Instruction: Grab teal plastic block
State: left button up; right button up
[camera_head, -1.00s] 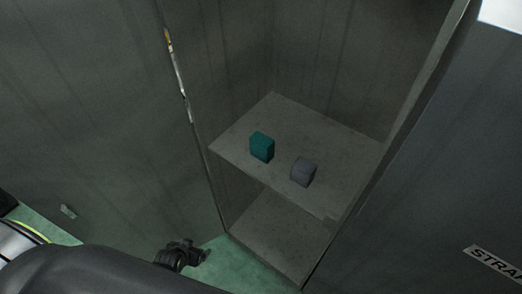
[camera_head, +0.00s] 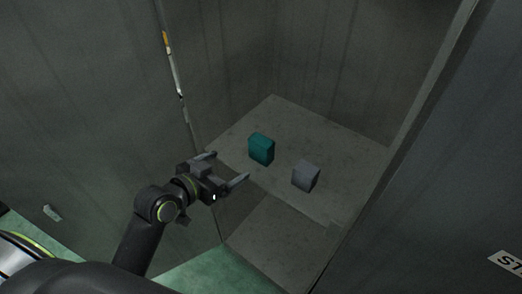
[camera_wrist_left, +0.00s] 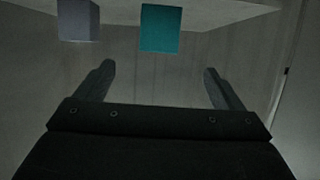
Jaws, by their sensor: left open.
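The teal plastic block (camera_head: 261,149) stands on the upper shelf of a grey cabinet, near the shelf's front edge. It also shows at the top of the left wrist view (camera_wrist_left: 161,28), ahead of the fingers and between their lines. My left gripper (camera_head: 222,168) is open and empty, in front of the shelf and to the left of the teal block, apart from it. Its two fingers (camera_wrist_left: 165,85) are spread wide in the left wrist view. My right gripper is not in view.
A grey block (camera_head: 305,175) sits on the same shelf (camera_head: 330,135), to the right of the teal block with a small gap. Cabinet side walls flank the shelf. A lower shelf (camera_head: 275,245) lies below. A wall panel with a label (camera_head: 510,262) is at right.

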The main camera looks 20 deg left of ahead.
aim_at(257, 150)
pick_arm(q)
jog(key=p+x, duration=0.1)
jog(key=x, duration=1.5)
jog(key=shift+f, duration=0.15)
jog(key=shift+s, duration=0.1)
jog(key=c, duration=1.2)
